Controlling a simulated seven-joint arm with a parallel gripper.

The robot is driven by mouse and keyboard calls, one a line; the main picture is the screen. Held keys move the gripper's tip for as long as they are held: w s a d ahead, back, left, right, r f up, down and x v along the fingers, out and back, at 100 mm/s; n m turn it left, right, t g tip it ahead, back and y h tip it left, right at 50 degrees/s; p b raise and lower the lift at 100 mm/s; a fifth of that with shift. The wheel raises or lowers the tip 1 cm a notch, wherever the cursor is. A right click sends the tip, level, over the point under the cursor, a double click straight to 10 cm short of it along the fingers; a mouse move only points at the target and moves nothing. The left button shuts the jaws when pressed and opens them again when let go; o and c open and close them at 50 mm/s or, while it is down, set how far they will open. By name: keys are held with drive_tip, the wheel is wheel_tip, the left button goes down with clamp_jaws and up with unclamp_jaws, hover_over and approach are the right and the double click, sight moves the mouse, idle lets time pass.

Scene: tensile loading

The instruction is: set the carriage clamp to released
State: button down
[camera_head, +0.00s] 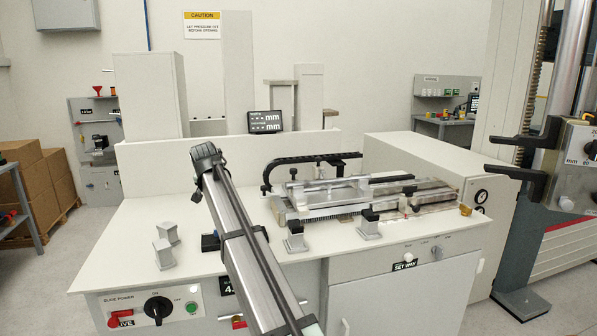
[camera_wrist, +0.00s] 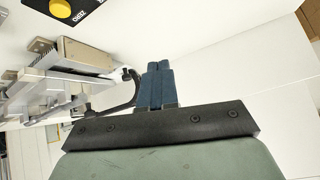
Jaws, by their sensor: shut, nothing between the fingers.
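The slide assembly with its pale carriage (camera_head: 325,195) lies along the bench top in the head view. A black arched bar (camera_head: 310,158) spans its back. In the wrist view, metal rails and blocks (camera_wrist: 85,55) of this assembly show at the left. A dark curved piece (camera_wrist: 132,92) there lies close beside my fingers; I cannot tell whether they touch. I cannot pick out the carriage clamp or its setting for sure. My gripper (camera_wrist: 158,68) is shut and empty, its blue fingertips side by side. In the head view I cannot make out its fingertips.
Small grey blocks (camera_head: 164,253) stand on the bench's left. Black-topped blocks (camera_head: 294,240) stand before the slide. A black plate with a yellow button (camera_wrist: 62,9) shows in the wrist view. The test frame's black grips (camera_head: 515,172) jut in at right.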

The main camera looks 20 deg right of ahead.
drive_tip(key=d+r+m, duration=0.2)
drive_tip(key=d+m, duration=0.2)
drive_tip(key=d, duration=0.7)
drive_tip(key=d+r+m+y, duration=0.1)
drive_tip(key=d+m, duration=0.3)
drive_tip(key=d, duration=0.7)
drive_tip(key=d+r+m+y, duration=0.1)
drive_tip(key=d+r+m, duration=0.3)
drive_tip(key=d, duration=0.7)
drive_tip(key=shift+s+t, duration=0.2)
drive_tip(key=shift+t, duration=0.1)
drive_tip(key=shift+r, duration=0.1)
approach(294, 176)
drive_tip(key=f, duration=0.3)
drive_tip(key=shift+d+f, duration=0.1)
drive_tip(key=shift+d, duration=0.2)
drive_tip(key=shift+w+a, duration=0.15)
drive_tip(key=shift+w, duration=0.9)
drive_tip(key=shift+w+a, duration=0.15)
drive_tip(key=shift+w, duration=0.5)
